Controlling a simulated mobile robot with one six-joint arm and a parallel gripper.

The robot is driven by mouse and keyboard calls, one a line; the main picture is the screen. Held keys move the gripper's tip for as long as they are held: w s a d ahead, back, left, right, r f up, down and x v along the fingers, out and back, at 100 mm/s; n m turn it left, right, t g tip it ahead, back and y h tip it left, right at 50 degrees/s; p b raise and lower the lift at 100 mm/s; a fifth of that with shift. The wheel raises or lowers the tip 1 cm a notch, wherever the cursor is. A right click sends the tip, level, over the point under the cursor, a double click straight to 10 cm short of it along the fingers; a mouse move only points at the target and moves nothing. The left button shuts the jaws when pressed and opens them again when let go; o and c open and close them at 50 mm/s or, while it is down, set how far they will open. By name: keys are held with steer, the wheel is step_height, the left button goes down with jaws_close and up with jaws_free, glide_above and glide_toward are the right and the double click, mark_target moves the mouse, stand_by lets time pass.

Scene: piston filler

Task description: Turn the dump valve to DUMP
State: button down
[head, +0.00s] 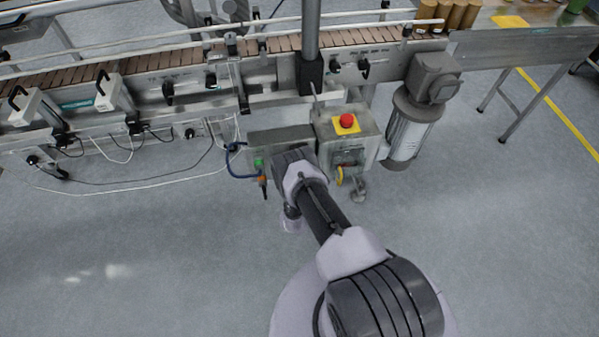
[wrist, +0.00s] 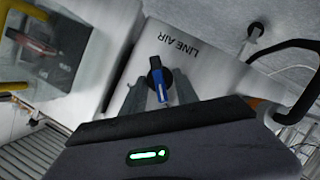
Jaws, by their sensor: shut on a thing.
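In the wrist view a small blue handle (wrist: 157,78) sticks out from a dark round base on a pale panel marked "LINE AIR". I take it for the dump valve; no DUMP marking is readable. The two grey fingers of my gripper (wrist: 156,92) stand on either side of the handle and are shut on it. In the head view my wrist (head: 293,165) is against the front of a grey box (head: 285,137) under the conveyor. It hides the handle and my fingertips there.
Right of that box is another box with a red emergency button (head: 347,121) and a yellow handle (head: 340,176). A blue hose (head: 235,165) loops close on the left. A motor (head: 408,130) stands further right. The floor in front is clear.

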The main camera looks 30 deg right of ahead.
steer(key=shift+f+n, duration=0.1)
steer(key=shift+n, duration=0.3)
stand_by(0.4)
steer(key=c, duration=0.9)
jaws_free()
steer(key=shift+h, duration=0.3)
steer(key=p+v, duration=0.8)
steer(key=v, duration=0.9)
steer(key=shift+s+a+r, duration=0.1)
steer(key=shift+s+r, duration=0.1)
